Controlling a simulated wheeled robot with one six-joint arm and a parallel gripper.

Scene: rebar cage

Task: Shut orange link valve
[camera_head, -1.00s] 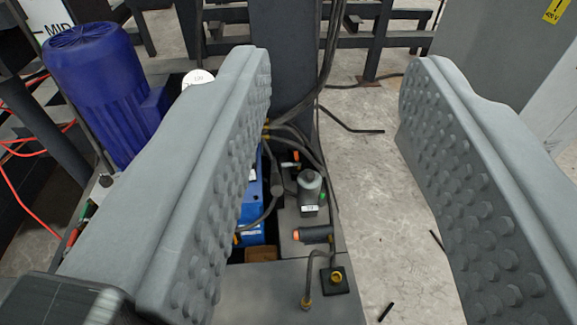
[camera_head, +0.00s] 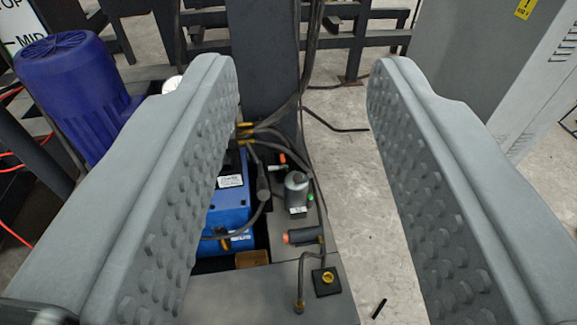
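My gripper (camera_head: 303,80) is open and empty, its two grey studded fingers spread wide on either side of the view. Between them, farther off and lower, is a dark block with fittings. A black cylinder with an orange end (camera_head: 286,238) lies across this block. A second small orange-tipped fitting (camera_head: 282,158) is farther back, near the hoses. I cannot tell which of the two is the orange link valve. Neither finger appears to touch either one. The left finger hides part of the area left of the block.
A grey canister (camera_head: 297,190) stands between the orange parts. A blue unit (camera_head: 231,205) is left of it, partly behind the left finger. Dark hoses (camera_head: 290,112) run down by a dark post (camera_head: 270,60). A blue motor (camera_head: 75,90) stands at left, a grey cabinet (camera_head: 470,60) at right.

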